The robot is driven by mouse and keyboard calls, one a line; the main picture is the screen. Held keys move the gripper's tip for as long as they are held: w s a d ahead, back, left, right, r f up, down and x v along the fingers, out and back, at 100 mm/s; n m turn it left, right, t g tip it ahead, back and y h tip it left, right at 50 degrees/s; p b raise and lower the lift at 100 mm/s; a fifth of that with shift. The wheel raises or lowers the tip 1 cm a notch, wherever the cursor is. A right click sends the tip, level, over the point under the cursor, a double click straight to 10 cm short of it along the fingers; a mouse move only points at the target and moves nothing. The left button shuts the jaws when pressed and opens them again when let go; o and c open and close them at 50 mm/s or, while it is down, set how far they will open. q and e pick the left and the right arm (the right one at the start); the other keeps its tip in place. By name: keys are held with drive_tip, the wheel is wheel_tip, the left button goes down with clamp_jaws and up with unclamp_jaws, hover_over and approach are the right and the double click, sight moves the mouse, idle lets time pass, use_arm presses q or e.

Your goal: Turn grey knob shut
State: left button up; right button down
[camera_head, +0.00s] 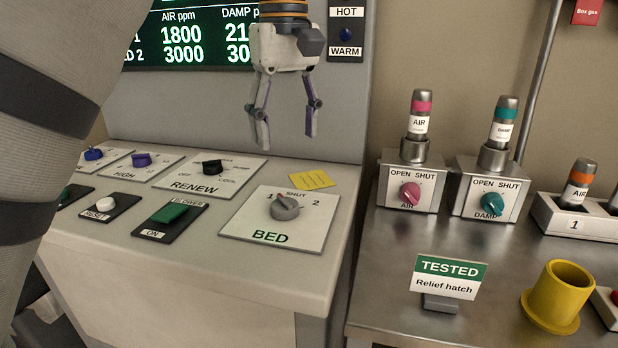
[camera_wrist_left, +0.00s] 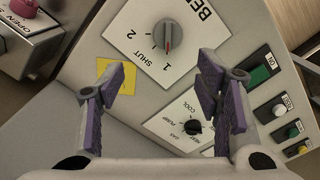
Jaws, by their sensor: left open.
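The grey knob (camera_head: 285,207) sits on a white plate marked BED (camera_head: 235,222) on the slanted console. The plate reads 1, SHUT and 2 around the knob. The knob also shows in the wrist view (camera_wrist_left: 168,38), where its red pointer line is turned toward 1, not SHUT. My left gripper (camera_head: 287,135) hangs fingers down above and behind the knob, apart from it. Its two fingers are spread with nothing between them; they also show in the wrist view (camera_wrist_left: 163,78). My right gripper is not in view.
A yellow note (camera_head: 312,180) lies behind the BED plate. A black RENEW knob (camera_head: 213,167) and a green BLOWER switch (camera_head: 170,213) lie to the left. The upright console panel with its display (camera_head: 190,45) stands close behind my gripper. A steel bench with valve boxes (camera_head: 411,180) is right.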

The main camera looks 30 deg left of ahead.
sight(284, 199)
use_arm(q)
drive_tip(key=s+f, duration=0.2)
drive_tip(key=shift+f, duration=0.3)
drive_tip(key=f, duration=0.5)
drive_tip(key=f+p, duration=0.1)
drive_tip(key=f, duration=0.2)
drive_tip(key=shift+w+f, duration=0.25)
drive_tip(key=shift+f, duration=0.1)
drive_tip(key=c, duration=1.2)
